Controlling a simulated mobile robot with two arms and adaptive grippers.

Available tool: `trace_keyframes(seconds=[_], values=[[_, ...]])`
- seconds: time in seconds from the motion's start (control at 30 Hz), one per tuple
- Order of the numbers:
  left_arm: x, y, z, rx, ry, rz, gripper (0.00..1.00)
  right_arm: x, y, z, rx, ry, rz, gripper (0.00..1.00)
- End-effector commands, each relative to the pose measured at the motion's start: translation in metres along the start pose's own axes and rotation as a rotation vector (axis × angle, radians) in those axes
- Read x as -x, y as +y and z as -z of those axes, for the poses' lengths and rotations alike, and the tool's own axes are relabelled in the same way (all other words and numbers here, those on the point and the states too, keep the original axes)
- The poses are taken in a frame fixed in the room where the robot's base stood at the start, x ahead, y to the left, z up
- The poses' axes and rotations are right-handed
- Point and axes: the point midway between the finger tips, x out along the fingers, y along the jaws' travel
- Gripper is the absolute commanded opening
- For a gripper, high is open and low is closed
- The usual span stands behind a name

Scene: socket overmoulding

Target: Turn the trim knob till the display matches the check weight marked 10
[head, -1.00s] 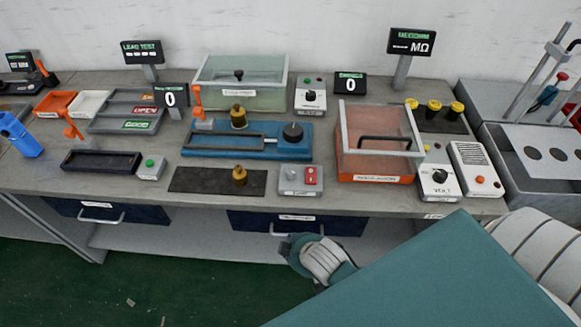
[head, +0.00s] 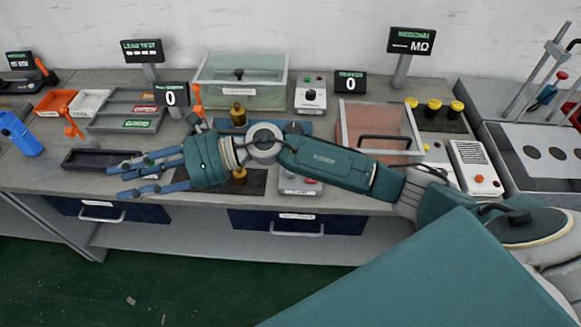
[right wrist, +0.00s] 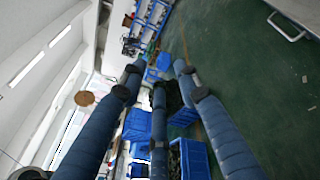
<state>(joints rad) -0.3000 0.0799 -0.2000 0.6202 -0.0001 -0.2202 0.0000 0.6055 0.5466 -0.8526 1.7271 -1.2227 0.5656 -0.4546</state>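My right gripper (head: 120,180) is open and empty, its blue fingers spread and pointing left over the front of the bench. The fingers also show in the right wrist view (right wrist: 158,80). My right arm crosses the blue fixture (head: 302,127) and hides most of it. A black knob (head: 293,128) on it just shows above the arm. One brass weight (head: 238,115) stands behind the arm; another (head: 240,175) is partly covered on the dark mat. Their markings are unreadable. Two displays, the left one (head: 170,95) and the right one (head: 350,82), read 0. My left gripper is out of view.
A black tray (head: 85,161) lies by the fingers. An orange-based clear box (head: 375,118) stands right of the fixture, partly behind my arm. A green clear box (head: 240,80) stands behind. The bench's front edge (head: 50,190) is clear at left.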

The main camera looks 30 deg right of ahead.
Motion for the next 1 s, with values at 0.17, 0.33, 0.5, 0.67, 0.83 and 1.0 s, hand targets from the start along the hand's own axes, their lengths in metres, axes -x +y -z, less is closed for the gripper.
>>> trace_keyframes(seconds=[0.17,0.33,0.5,0.67,0.83,1.0], values=[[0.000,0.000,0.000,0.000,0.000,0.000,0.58,0.073,-0.090,0.066,0.378,0.581,0.152,0.32],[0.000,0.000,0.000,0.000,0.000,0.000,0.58,0.211,-0.170,0.070,0.517,1.077,0.344,0.32],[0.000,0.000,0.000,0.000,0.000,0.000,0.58,0.306,-0.195,0.051,0.509,1.340,0.467,0.32],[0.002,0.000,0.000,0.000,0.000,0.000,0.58,0.333,-0.199,0.048,0.492,1.413,0.500,0.32],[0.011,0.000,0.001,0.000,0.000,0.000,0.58,0.332,-0.210,0.065,0.489,1.415,0.496,0.32],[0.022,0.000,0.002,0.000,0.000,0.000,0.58,0.328,-0.229,0.092,0.489,1.414,0.496,0.32]])
